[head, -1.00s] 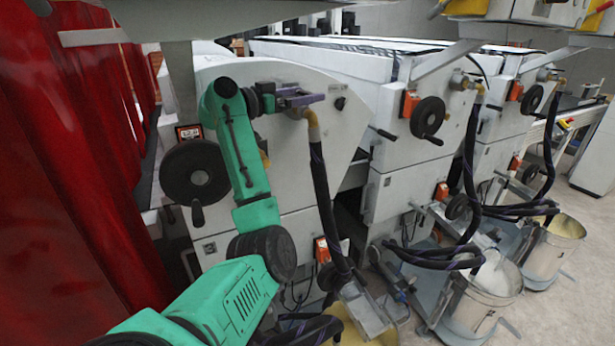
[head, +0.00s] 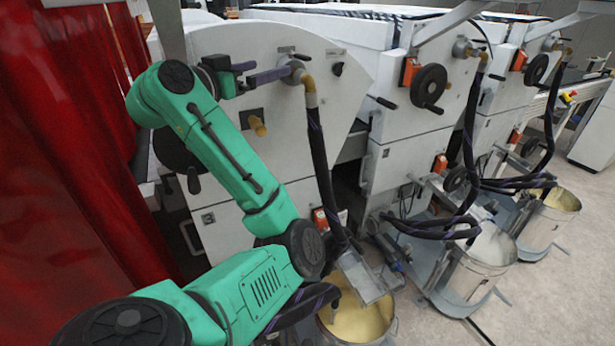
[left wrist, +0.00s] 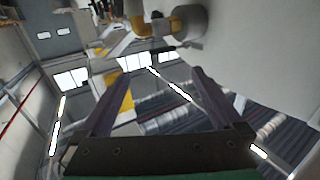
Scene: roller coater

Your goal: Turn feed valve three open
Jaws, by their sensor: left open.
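My left gripper (head: 284,74) is open, with its purple fingers beside the round grey fitting (head: 293,69) on the nearest machine's panel. Whether they touch it I cannot tell. A brass elbow (head: 309,86) leads from this fitting into a black hose. In the left wrist view the open gripper (left wrist: 163,74) has nothing between its fingers; the brass elbow (left wrist: 150,26) and grey fitting (left wrist: 188,22) lie beyond the fingertips. Similar brass fittings (head: 482,58) show on the machines further right. I cannot read which is feed valve three. My right gripper is not in view.
A yellow-brown knob (head: 257,126) sits on the panel below my left gripper. A black handwheel (head: 429,86) is on the second machine. Black hoses hang above buckets (head: 480,262). A red curtain (head: 60,170) stands at the left. Floor is clear at the lower right.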

